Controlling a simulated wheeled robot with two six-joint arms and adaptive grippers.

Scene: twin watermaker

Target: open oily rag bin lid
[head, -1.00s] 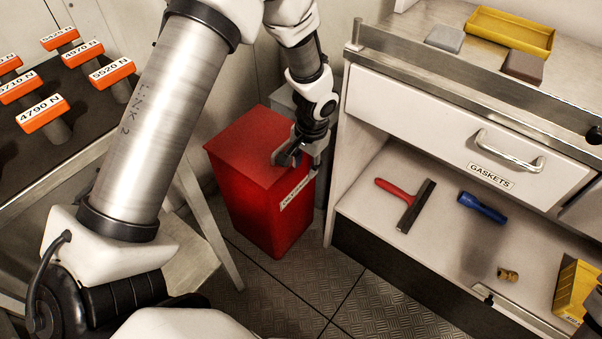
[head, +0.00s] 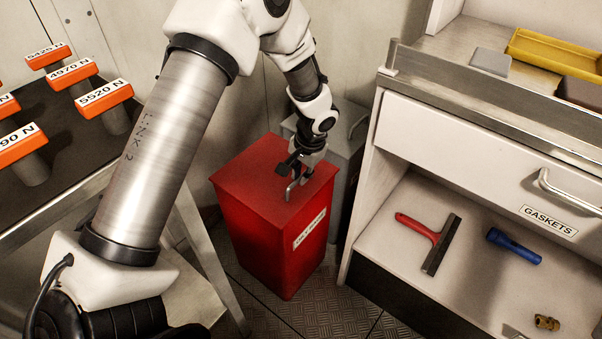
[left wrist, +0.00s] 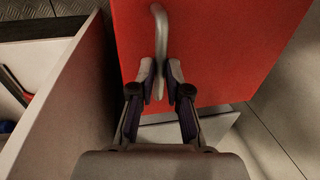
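The oily rag bin (head: 265,235) is a tall red box with a white label on its front, standing on the floor left of the cabinet. Its flat red lid (head: 250,172) looks closed. A thin grey bar handle (head: 291,190) is on the lid; it also shows in the left wrist view (left wrist: 160,25). My left gripper (head: 293,172) is over the lid at this handle. In the left wrist view its two fingers (left wrist: 161,72) are close together, one on each side of the bar, and look shut on it. My right gripper is not in view.
A grey bin (head: 345,140) stands just behind the red one. The white cabinet (head: 455,140) is close on the right, its shelf holding a red-handled scraper (head: 432,238) and a blue flashlight (head: 513,246). A table with orange-topped weights (head: 105,95) is on the left.

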